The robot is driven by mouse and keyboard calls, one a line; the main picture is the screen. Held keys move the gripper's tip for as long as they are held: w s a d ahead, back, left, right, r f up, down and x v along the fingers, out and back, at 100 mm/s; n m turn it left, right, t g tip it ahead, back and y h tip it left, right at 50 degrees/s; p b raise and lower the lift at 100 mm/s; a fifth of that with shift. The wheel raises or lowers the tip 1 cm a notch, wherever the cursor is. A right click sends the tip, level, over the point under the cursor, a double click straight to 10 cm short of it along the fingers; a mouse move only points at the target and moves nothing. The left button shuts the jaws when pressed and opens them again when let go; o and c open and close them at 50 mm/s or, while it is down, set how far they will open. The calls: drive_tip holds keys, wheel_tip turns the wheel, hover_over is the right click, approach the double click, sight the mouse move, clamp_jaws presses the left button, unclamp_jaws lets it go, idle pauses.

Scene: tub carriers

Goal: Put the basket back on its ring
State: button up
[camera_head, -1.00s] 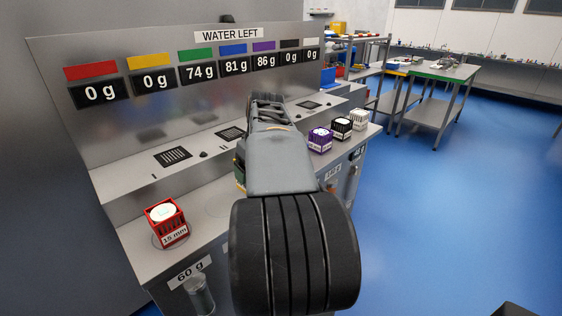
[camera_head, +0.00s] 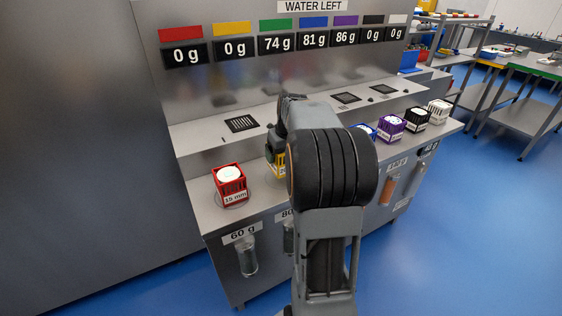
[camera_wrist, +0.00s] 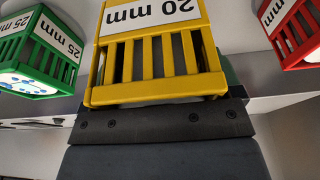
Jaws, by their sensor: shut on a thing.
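My gripper (camera_head: 272,152) is shut on the yellow basket (camera_head: 280,168) at the counter, just right of the red basket. My arm hides most of the yellow basket in the head view. In the wrist view the yellow basket (camera_wrist: 165,62), labelled 20 mm, stands upside down in the picture against my gripper (camera_wrist: 160,122). A faint ring (camera_head: 269,180) shows on the counter under the yellow basket's left side. I cannot tell whether the basket touches the counter.
The red basket (camera_head: 230,183) stands close on the left; a green basket (camera_wrist: 38,55) is on the other side. Blue (camera_head: 369,130), purple (camera_head: 390,126), black (camera_head: 416,119) and white (camera_head: 438,111) baskets stand further right. A stepped ledge with grates (camera_head: 241,124) runs behind.

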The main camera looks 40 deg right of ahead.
drive_tip(key=shift+w+f, duration=0.2)
drive_tip(key=shift+s+x, duration=0.2)
drive_tip(key=shift+x, duration=1.55)
drive_tip(key=shift+a+f, duration=0.1)
drive_tip(key=shift+f, duration=0.1)
drive_tip(key=o, duration=1.2)
drive_tip(key=shift+f, duration=0.1)
drive_tip(key=shift+o, duration=0.2)
drive_tip(key=v, duration=1.2)
drive_tip(key=shift+s+a+p, duration=0.1)
drive_tip(key=shift+a+p, duration=0.15)
drive_tip(key=shift+p, duration=0.05)
drive_tip(key=s+a+f, duration=0.3)
drive_tip(key=s+a, duration=0.2)
drive_tip(key=a, duration=0.2)
drive_tip(key=s+a+f+n, duration=0.1)
drive_tip(key=s+a+f, duration=0.2)
drive_tip(key=s+a, duration=0.2)
drive_tip(key=s+a+f, duration=0.3)
drive_tip(key=s+a, duration=0.2)
drive_tip(key=a, duration=0.5)
drive_tip(key=shift+a+f+n, duration=0.3)
